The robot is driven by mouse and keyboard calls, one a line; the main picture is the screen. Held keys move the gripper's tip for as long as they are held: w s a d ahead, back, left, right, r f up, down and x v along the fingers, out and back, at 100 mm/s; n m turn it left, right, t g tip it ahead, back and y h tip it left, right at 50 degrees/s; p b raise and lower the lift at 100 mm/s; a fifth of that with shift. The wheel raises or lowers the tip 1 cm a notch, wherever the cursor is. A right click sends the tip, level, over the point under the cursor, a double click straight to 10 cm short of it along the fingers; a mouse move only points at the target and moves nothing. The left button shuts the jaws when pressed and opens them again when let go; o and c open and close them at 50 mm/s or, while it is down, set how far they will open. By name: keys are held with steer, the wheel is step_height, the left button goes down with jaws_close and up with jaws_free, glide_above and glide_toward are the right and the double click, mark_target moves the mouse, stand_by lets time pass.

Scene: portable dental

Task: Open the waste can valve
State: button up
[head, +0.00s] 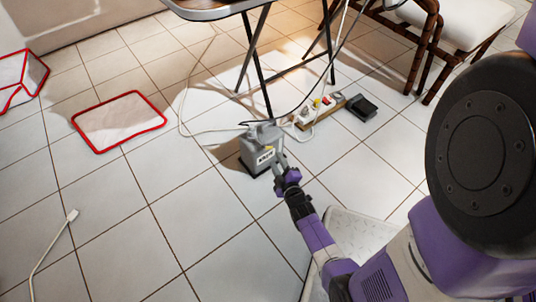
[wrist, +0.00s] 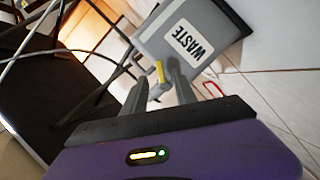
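The grey waste can (head: 250,146) stands on the tiled floor at the centre of the head view, with a white label on its side. In the wrist view the can (wrist: 212,22) appears tilted at the top, and its label (wrist: 189,43) reads WASTE. A small yellow valve (wrist: 160,72) shows low on the can. My gripper (head: 281,170) is at the near side of the can. In the wrist view my gripper (wrist: 160,78) is open, its two fingers apart with the valve between their tips, nearer the right finger. I cannot tell whether either finger touches the valve.
A folding table (head: 215,8) stands behind the can, its dark legs close by. A power strip (head: 318,112) and loose cables lie to the can's right and behind. A red-edged white mat (head: 119,120) lies left. The floor in front left is mostly clear.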

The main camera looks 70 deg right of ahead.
mark_target(271, 148)
steer(key=shift+b+x, duration=1.45)
steer(key=shift+x, duration=1.75)
jaws_close()
